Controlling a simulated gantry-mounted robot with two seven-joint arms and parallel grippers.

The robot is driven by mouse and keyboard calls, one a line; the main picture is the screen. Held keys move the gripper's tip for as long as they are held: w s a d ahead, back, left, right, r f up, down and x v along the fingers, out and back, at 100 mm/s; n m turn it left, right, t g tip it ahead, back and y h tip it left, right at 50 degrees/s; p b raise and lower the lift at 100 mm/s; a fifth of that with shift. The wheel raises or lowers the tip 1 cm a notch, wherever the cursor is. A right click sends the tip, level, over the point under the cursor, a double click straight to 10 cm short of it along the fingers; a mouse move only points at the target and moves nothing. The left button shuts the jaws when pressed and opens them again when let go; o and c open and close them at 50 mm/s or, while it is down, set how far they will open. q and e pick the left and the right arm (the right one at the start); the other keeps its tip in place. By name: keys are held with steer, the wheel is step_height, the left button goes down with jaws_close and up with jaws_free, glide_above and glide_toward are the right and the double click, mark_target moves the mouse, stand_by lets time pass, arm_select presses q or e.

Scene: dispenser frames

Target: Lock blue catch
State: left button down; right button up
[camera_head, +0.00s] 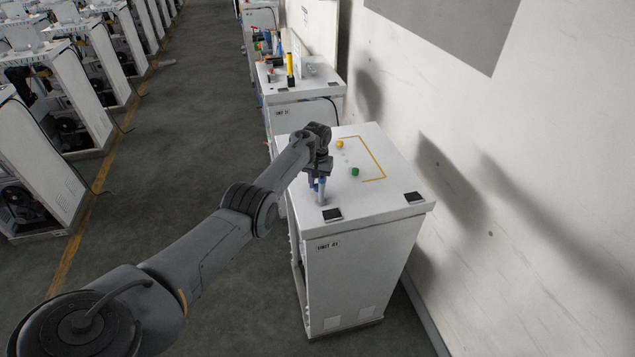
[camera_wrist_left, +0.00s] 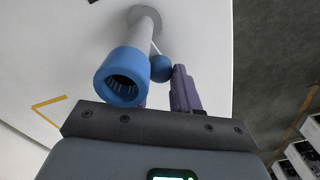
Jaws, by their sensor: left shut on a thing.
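My left gripper (camera_head: 318,181) is at the top of a short grey post (camera_head: 321,195) near the left edge of the white cabinet's top. In the left wrist view, the post (camera_wrist_left: 146,22) carries a wide blue hollow cylinder (camera_wrist_left: 121,78). The blue catch (camera_wrist_left: 161,68), a round ball knob beside the cylinder, lies at my purple fingertips. The gripper is shut on it. The cylinder hides most of one finger, and the contact is partly hidden. My right gripper is not in view.
The white cabinet (camera_head: 350,255) bears a yellow knob (camera_head: 339,144), a green knob (camera_head: 355,171), a yellow line and dark square pads (camera_head: 332,214). A wall (camera_head: 540,170) stands close on the right. Another cabinet (camera_head: 303,92) stands behind, and the floor on the left is open.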

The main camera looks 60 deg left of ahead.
mark_target(317, 185)
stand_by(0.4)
arm_select(q)
steer(key=c, duration=0.8)
jaws_free()
steer(key=shift+c, duration=0.2)
steer(key=shift+r, duration=0.15)
steer(key=shift+r, duration=0.25)
step_height(317, 185, up, 10)
steer(key=shift+b, duration=0.45)
